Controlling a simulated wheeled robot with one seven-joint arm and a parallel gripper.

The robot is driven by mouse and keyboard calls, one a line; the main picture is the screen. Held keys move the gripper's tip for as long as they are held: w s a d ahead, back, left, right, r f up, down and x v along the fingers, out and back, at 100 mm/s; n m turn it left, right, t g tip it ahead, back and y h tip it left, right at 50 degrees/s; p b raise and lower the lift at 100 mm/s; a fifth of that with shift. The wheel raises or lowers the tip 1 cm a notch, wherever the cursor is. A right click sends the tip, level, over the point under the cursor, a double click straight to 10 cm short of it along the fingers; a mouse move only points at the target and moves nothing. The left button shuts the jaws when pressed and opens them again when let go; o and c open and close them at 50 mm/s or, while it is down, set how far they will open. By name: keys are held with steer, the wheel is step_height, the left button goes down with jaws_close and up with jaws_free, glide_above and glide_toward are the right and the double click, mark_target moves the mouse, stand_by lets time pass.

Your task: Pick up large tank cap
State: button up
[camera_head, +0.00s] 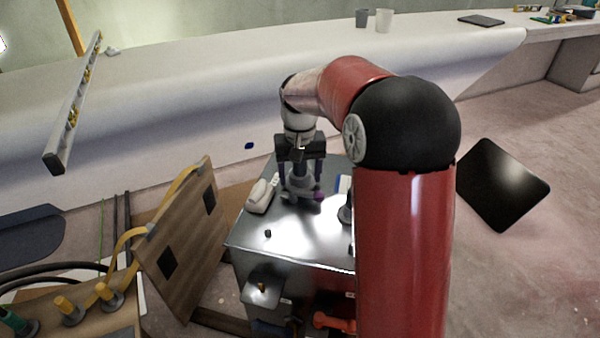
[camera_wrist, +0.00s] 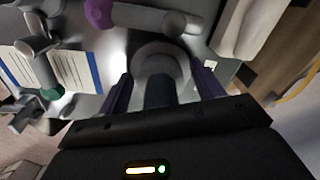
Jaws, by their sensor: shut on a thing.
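My gripper (camera_head: 301,172) points down over the grey metal-topped cabinet (camera_head: 262,222) in the head view. It is shut on a grey round piece, which looks like the large tank cap (camera_head: 301,187). In the wrist view the cap (camera_wrist: 160,62) sits between the two purple-sided fingers of my gripper (camera_wrist: 163,90), with a dark part in its middle. The cap is at or close to the cabinet top; I cannot tell whether it touches it. My fingers hide part of its sides.
A white handset-like object (camera_head: 262,194) lies left of the cap. A purple piece (camera_wrist: 98,12) and a grey valve-like fitting (camera_wrist: 38,62) are close by, with printed sheets (camera_wrist: 75,68). A wooden panel (camera_head: 182,240) leans left of the cabinet. The pale hull (camera_head: 200,120) runs behind.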

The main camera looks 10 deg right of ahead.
step_height(320, 180, up, 20)
steer(key=p, duration=0.2)
stand_by(0.4)
steer(key=c, duration=0.6)
